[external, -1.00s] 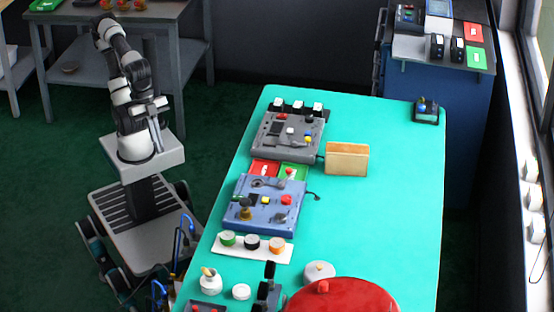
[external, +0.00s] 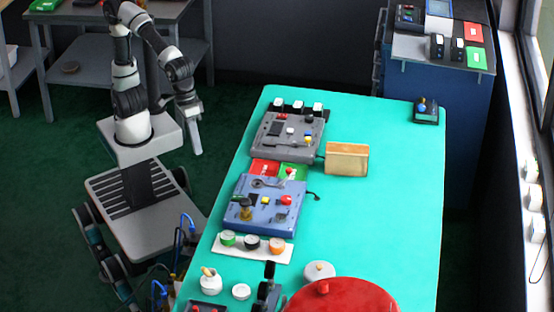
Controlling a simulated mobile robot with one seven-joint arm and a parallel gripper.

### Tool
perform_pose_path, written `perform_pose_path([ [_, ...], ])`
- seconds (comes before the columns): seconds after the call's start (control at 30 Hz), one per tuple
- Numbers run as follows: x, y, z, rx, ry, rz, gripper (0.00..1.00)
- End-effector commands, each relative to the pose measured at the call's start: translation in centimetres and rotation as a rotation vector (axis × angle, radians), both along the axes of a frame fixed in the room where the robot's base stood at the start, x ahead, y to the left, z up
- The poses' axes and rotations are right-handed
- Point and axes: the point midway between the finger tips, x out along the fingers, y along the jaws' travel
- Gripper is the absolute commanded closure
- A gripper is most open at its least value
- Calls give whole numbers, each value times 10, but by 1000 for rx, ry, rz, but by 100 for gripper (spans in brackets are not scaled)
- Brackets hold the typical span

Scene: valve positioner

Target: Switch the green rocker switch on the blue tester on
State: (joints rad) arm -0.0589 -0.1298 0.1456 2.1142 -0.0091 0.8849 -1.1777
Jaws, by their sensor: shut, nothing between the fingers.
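The blue tester (external: 254,214) lies on the turquoise table, nearer the camera than a grey box of similar size. Its top carries a red knob, a yellow part, a brass-coloured knob and a few dark parts. A small green spot with a red knob shows at its far right corner, on or beside a green card; I cannot make out the green rocker switch or its position. My gripper (external: 196,150) hangs pointing down, shut and empty, left of the table's left edge, apart from the tester.
The grey box (external: 270,150) stands beyond the tester, with a red card (external: 264,168) between them. A wooden block (external: 346,160) stands to the right. A white strip (external: 226,250) with several round knobs and a red round object (external: 342,299) lie nearer. The table's right side is mostly clear.

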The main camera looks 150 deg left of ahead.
Motion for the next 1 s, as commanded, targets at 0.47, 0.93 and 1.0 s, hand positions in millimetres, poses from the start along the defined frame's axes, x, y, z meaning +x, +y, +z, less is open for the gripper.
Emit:
perform_pose_path([
  [0.47, 71, 82, -21, -112, 96, 922, 100],
  [0.93, 73, 85, -27, -115, 97, 963, 100],
  [1.0, 73, 86, -33, -114, 99, 963, 100],
])
